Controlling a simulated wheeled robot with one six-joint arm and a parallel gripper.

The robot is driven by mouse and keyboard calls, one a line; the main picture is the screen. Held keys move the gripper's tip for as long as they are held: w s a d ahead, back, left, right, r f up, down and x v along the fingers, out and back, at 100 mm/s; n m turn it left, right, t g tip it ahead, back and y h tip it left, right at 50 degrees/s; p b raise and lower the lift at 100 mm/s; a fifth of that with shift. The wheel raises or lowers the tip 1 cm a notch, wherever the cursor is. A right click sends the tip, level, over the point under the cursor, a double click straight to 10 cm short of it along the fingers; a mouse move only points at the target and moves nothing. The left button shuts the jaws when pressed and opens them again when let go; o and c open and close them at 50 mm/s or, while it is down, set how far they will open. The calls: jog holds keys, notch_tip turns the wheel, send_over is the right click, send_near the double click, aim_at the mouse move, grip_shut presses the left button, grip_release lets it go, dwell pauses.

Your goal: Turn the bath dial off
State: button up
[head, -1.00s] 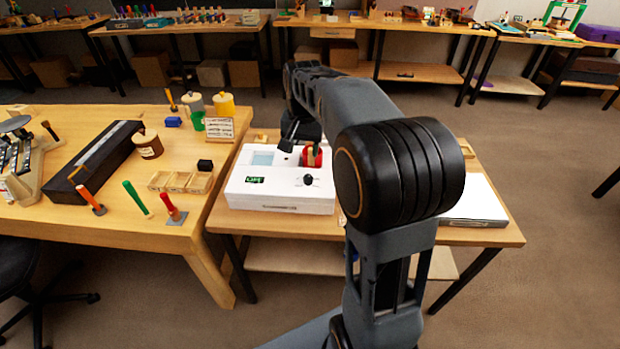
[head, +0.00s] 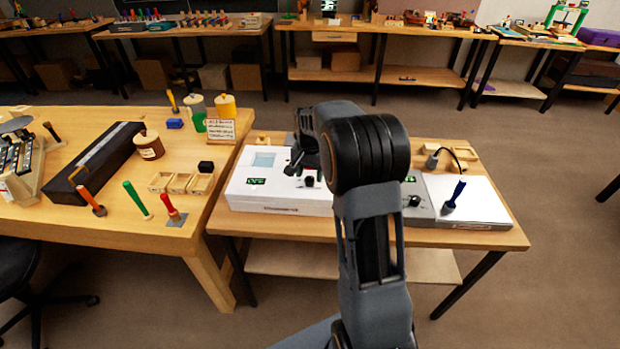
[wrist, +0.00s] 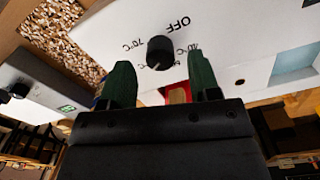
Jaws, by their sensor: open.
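The white bath (head: 275,203) stands on the small table with a pale blue water window and a green display. Its black dial (head: 309,182) is on the top; it also shows in the wrist view as a round black knob (wrist: 160,51). Upside-down markings ring it, with OFF, 70°C and a partly covered 40°C legible. A short white mark shows at its lower edge in the picture. My gripper (wrist: 160,82) is open, its green fingers either side below the dial in the wrist view, not around it. A red thing (wrist: 177,95) shows between the fingers.
A second unit with a black knob (head: 414,201) stands right of my arm, next to a white plate (head: 480,203) with a blue-handled tool (head: 455,194). A larger bench on the left holds a long dark case (head: 72,180), small trays and coloured tools.

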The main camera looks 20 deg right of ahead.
jog(key=shift+f, duration=1.15)
jog(key=c, duration=0.9)
